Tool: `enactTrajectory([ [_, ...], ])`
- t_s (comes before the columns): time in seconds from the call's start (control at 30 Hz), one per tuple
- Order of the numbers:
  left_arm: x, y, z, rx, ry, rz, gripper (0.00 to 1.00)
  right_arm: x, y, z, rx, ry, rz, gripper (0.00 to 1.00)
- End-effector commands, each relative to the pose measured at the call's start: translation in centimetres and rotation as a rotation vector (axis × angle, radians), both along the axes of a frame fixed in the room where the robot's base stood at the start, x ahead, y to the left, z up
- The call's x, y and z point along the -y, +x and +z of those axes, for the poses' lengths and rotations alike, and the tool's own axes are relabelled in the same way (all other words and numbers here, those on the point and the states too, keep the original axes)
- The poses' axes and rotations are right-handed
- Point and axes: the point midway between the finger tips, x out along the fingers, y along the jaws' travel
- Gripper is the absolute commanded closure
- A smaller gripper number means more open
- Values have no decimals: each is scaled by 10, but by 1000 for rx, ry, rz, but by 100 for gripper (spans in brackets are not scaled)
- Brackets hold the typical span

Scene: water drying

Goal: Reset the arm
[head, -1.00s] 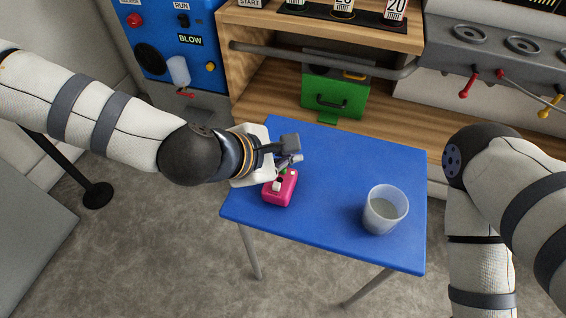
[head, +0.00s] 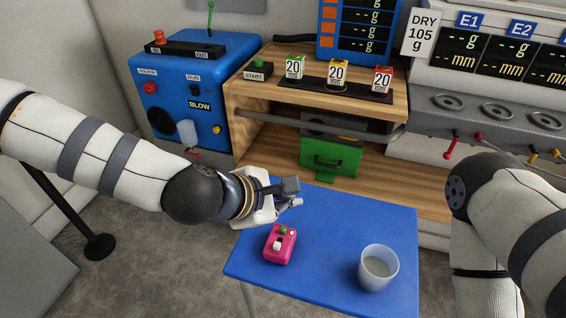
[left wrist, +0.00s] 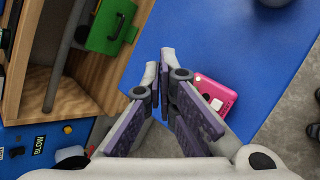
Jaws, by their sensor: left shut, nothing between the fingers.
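My left gripper (head: 292,196) is over the left part of the blue table (head: 325,225). It is shut and empty; its closed fingers show in the left wrist view (left wrist: 166,62). A pink box (head: 280,245) with a green and a white button lies on the table, just in front of the gripper in the head view and apart from it. It also shows in the left wrist view (left wrist: 216,94), right of the fingers. My right arm comes in at the right edge of the head view, and its gripper is out of frame.
A clear cup (head: 378,268) stands at the table's front right. Behind the table is a wooden shelf (head: 245,108) with a rail, a green box (head: 330,158) and several numbered packets on top. A blue machine (head: 180,75) stands at back left, a grey panel (head: 490,110) at back right.

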Motion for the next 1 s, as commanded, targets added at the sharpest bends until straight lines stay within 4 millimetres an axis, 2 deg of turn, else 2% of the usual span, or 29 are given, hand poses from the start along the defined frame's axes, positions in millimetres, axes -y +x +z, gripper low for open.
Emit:
enactTrajectory([
  [0.07, -1, -6, -6, -3, 19, -18, 100, -1, 3, 2, 8, 0, -8, 60],
  [0.17, -11, -44, -45, -18, 143, -150, 100, -1, 7, 7, 22, 0, -6, 60],
  [0.27, -39, -113, -100, -45, 334, -399, 100, 0, 14, 14, 46, 1, -6, 60],
  [0.3, -54, -145, -119, -58, 407, -514, 100, -1, 17, 17, 56, 1, -6, 60],
  [0.37, -81, -193, -141, -79, 504, -699, 100, -1, 22, 22, 72, 0, -7, 60],
  [0.4, -100, -225, -152, -94, 559, -828, 100, -1, 25, 25, 83, 1, -7, 60],
  [0.5, -151, -297, -165, -133, 657, -1134, 100, -1, 32, 32, 108, 1, -7, 60],
  [0.6, -193, -347, -163, -162, 702, -1377, 100, -1, 37, 37, 126, 1, -8, 60],
  [0.73, -222, -379, -158, -184, 716, -1550, 100, -1, 40, 40, 135, 2, -9, 60],
  [1.0, -228, -385, -157, -190, 714, -1580, 100, -1, 39, 39, 132, 2, -9, 60],
])
